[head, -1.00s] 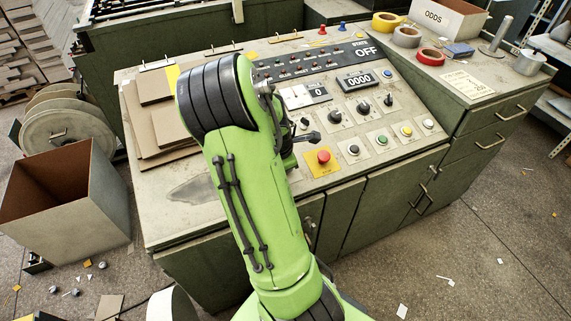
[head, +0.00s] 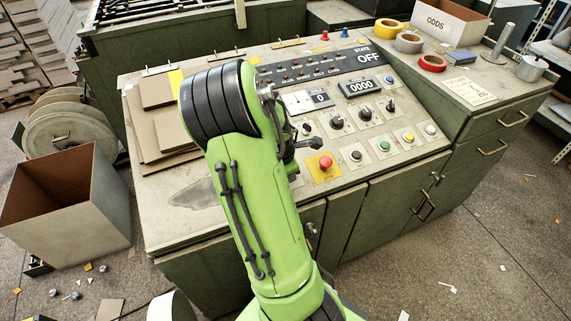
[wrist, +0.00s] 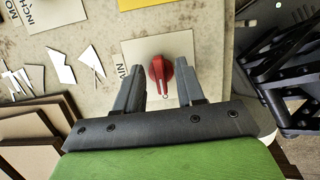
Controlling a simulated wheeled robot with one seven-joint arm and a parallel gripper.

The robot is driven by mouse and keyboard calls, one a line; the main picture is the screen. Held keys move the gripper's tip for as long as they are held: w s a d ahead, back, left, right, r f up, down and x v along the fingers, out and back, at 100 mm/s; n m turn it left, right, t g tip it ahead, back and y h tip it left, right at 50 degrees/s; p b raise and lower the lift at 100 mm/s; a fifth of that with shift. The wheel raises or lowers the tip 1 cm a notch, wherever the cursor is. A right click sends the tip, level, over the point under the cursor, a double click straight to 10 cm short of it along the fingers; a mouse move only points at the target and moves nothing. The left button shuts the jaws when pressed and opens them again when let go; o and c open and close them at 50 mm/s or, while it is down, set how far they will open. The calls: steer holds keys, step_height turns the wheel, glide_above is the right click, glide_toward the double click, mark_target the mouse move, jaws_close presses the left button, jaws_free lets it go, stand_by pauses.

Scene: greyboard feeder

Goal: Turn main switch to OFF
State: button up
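The main switch is a red rotary knob (wrist: 160,72) on a pale plate (wrist: 185,45) whose partly covered lettering ends in "AIN". A small white mark sits at the knob's end nearest my palm. My gripper (wrist: 159,60) is open, with one grey finger on each side of the knob. A narrow gap shows on the left; I cannot tell whether the right finger touches. In the head view my green arm hides the knob and my fingers. The state display (head: 368,58) reads OFF.
The sloped console (head: 185,218) carries a red stop button (head: 326,162), black rotary knobs, coloured buttons and a counter (head: 360,86) reading 0000. Greyboard sheets (head: 160,90) lie left of my arm. In the wrist view, white scraps (wrist: 62,66) and a plate lettered "INCH" (wrist: 50,12) lie left.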

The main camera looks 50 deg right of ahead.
steer(key=p+v, duration=0.5)
steer(key=v, duration=1)
steer(key=shift+a+r, duration=0.15)
steer(key=shift+r, duration=0.05)
